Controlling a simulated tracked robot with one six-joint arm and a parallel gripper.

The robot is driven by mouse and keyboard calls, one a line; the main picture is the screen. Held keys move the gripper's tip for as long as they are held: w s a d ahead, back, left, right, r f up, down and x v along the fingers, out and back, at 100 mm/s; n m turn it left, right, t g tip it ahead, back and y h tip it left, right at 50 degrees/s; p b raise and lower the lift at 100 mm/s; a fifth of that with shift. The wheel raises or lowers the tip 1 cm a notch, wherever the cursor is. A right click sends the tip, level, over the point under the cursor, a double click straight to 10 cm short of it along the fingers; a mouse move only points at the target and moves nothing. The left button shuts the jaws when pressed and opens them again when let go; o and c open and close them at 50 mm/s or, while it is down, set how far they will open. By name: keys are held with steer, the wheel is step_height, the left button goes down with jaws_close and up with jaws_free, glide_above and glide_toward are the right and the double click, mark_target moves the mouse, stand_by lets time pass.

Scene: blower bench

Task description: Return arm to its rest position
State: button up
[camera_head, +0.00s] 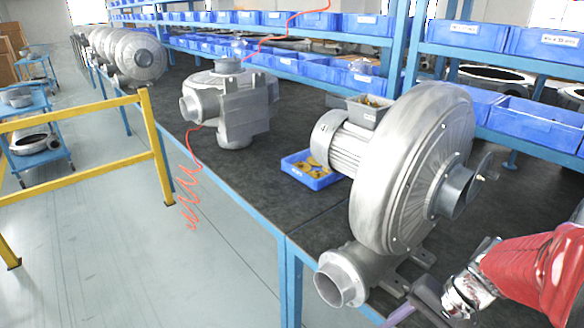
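My red arm (535,268) comes in from the right edge, low in the picture. Its silver wrist part (468,292) is at the front right, beside the base of the large blower. A dark purple-grey piece shows just left of the wrist, and I cannot tell whether it belongs to my gripper. No fingertips can be made out, and nothing held is visible. The large grey blower (408,170) stands upright on the dark bench top (258,190), with its round outlet (340,278) facing the front. The arm is very close to it; contact cannot be judged.
A second blower (230,105) stands farther back, with several more beyond. A small blue bin (310,170) of brass-coloured parts sits behind the large blower. Blue shelving (395,50) with bins lines the back. A yellow rail (90,178) and open floor (110,265) lie left.

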steer(key=s+a+r+n+t+h, duration=0.2)
steer(key=a+r+n, duration=0.1)
steer(key=r, duration=0.4)
steer(key=s+a+r+n+t+h, duration=0.2)
steer(key=a+r+n+t+h, duration=0.1)
steer(key=r, duration=0.4)
steer(key=shift+a+n, duration=0.5)
steer(key=shift+n, duration=0.2)
